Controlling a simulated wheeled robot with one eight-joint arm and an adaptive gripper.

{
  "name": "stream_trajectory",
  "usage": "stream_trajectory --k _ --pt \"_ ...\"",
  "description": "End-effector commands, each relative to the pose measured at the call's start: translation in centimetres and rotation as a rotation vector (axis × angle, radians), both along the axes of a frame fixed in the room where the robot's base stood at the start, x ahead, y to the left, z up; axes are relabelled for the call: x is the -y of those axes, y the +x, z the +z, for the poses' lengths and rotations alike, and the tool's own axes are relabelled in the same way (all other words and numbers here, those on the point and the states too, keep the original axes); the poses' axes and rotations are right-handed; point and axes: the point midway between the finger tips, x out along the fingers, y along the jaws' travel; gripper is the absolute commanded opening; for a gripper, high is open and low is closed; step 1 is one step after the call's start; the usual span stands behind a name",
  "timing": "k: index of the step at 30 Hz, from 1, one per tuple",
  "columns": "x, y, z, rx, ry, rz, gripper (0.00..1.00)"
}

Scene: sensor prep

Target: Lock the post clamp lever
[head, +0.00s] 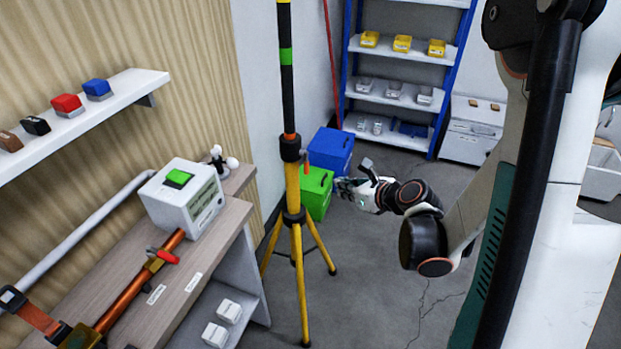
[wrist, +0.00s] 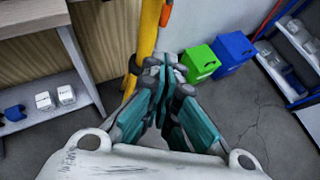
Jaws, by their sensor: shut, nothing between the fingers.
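The post is a yellow tripod pole (head: 292,185) with a black and green upper section, standing upright on spread legs. A black clamp collar (head: 290,148) sits around it, with a small red-orange lever (head: 306,160) on its right side. In the wrist view the lever (wrist: 166,14) shows at the top edge, beside the yellow pole (wrist: 148,35). My gripper (head: 343,188) is right of the pole and a little below the lever. Its fingers (wrist: 165,68) are together and empty, apart from the lever. The collar is out of the wrist view.
A workbench (head: 215,235) at left holds a white box with a green button (head: 185,195) and a copper pipe with a red handle (head: 167,257). Green (head: 316,190) and blue (head: 331,150) boxes stand behind the pole.

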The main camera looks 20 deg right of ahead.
Motion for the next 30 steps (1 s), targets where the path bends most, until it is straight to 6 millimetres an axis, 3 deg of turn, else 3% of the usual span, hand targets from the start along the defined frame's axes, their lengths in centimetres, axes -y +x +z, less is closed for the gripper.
stream_trajectory --k 14,30 --pt "-0.4 0.9 -0.6 0.001 0.001 0.001 0.00" --pt "-3.3 8.9 -5.1 0.000 -0.001 0.003 0.00"
